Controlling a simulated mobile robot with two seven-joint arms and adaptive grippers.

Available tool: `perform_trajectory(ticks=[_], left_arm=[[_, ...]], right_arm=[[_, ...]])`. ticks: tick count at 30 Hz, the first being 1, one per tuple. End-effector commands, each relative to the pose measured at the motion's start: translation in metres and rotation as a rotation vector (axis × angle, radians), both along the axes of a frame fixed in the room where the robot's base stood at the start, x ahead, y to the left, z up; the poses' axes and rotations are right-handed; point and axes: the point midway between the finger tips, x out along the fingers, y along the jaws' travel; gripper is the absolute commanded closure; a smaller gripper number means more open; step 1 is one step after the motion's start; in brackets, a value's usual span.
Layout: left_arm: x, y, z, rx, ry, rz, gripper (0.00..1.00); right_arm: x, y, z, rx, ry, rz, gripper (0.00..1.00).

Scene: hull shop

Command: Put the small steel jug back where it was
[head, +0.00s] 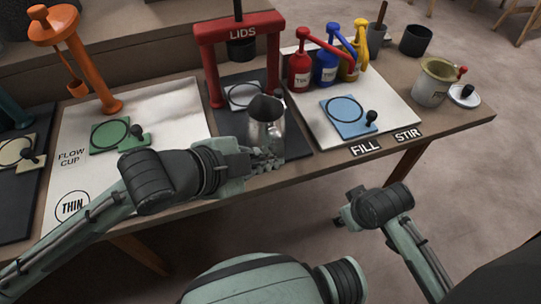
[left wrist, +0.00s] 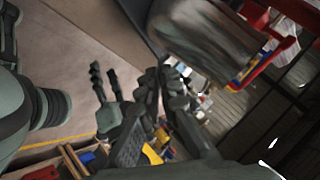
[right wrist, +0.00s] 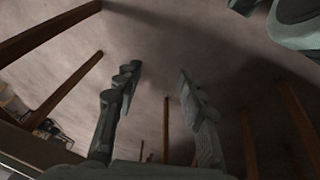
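The small steel jug (head: 265,128) stands upright by the front edge of the bench, before the red LIDS stand. In the left wrist view the jug (left wrist: 208,38) is large and close at the upper right, outside the gap between the fingers. My left gripper (head: 268,160) is at the near side of the jug, low by its base; whether it touches is not clear. Its fingers (left wrist: 125,80) look apart with nothing between them. My right gripper (head: 345,215) hangs off the bench's front; its fingers (right wrist: 157,72) are apart and empty.
The red LIDS stand (head: 240,25) rises behind the jug. To its right are red, blue and yellow pump bottles (head: 326,65) and a blue plate (head: 347,115) on a white board. An orange stand (head: 90,60) and green plate (head: 112,134) are left. A tan pot (head: 433,85) stands far right.

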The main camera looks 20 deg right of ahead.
Motion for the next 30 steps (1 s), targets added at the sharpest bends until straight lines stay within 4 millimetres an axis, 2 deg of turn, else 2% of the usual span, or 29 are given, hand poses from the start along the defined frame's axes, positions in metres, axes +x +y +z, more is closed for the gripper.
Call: perform_trajectory(ticks=[6, 9, 12, 23, 30], left_arm=[[0.0, 0.0, -0.002, -0.001, -0.001, 0.0, 1.0], [0.0, 0.0, -0.002, 0.0, 0.001, 0.0, 0.85], [0.0, 0.0, -0.002, 0.0, 0.001, 0.0, 0.74], [-0.001, 0.001, 0.002, 0.001, 0.0, 0.001, 0.74], [-0.015, 0.033, 0.026, 0.004, -0.001, 0.002, 0.74]], right_arm=[[-0.001, -0.001, -0.003, -0.002, 0.008, -0.002, 0.6], [-0.002, -0.001, -0.003, -0.002, 0.008, -0.002, 0.6], [-0.002, -0.001, -0.004, -0.002, 0.008, -0.002, 0.6], [-0.002, -0.001, -0.004, -0.002, 0.009, -0.002, 0.6], [-0.003, -0.002, -0.011, 0.001, 0.02, -0.002, 0.6]])
